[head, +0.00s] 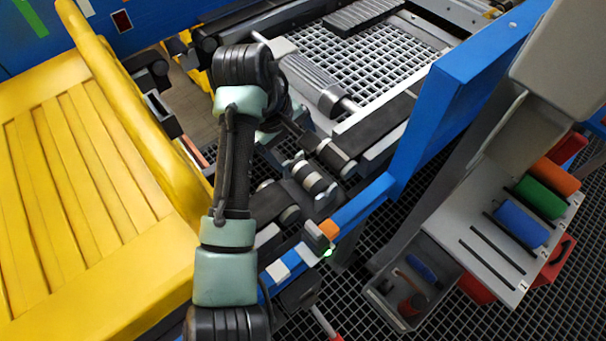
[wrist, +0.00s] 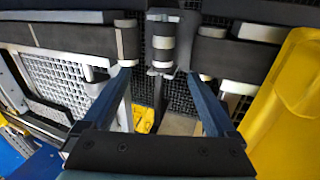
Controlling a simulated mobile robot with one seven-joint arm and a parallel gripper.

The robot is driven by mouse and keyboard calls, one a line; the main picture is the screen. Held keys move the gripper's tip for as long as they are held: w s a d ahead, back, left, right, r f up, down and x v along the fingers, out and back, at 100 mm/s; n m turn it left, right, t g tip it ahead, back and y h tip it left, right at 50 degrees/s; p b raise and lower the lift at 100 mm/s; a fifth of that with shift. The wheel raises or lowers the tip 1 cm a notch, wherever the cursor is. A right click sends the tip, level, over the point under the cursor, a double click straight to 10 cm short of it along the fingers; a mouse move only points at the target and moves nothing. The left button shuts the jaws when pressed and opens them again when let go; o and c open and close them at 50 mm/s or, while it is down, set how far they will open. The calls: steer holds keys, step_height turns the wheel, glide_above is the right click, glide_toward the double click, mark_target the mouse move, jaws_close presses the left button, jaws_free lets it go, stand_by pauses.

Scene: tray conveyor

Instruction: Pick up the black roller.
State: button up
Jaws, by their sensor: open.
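A short black roller with pale bands (head: 311,181) sits in the gap between two black belt sections of the conveyor, in the middle of the head view. It also shows in the wrist view (wrist: 162,43), at the top centre. My gripper (wrist: 157,76) is open and empty, its two blue-grey fingers spread wide. In the wrist picture the roller lies beyond the fingertips, between their lines, apart from both. In the head view my own arm hides most of the gripper.
A yellow slatted panel (head: 70,190) is on the left, a blue frame post (head: 440,110) on the right. A rack (head: 487,252) holds blue, green and orange rollers, with a grey bin (head: 385,295) below. A metal grate (head: 365,65) lies behind.

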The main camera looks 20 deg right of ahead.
steer(key=b, duration=0.1)
glide_above(307, 174)
steer(key=a, duration=0.2)
steer(key=f, duration=0.7)
steer(key=shift+s+d, duration=0.1)
steer(key=shift+s, duration=0.3)
steer(key=shift+b+x, duration=0.85)
steer(key=shift+x, duration=2.2)
steer(key=shift+c, duration=0.2)
steer(key=shift+r, duration=0.1)
jaws_close()
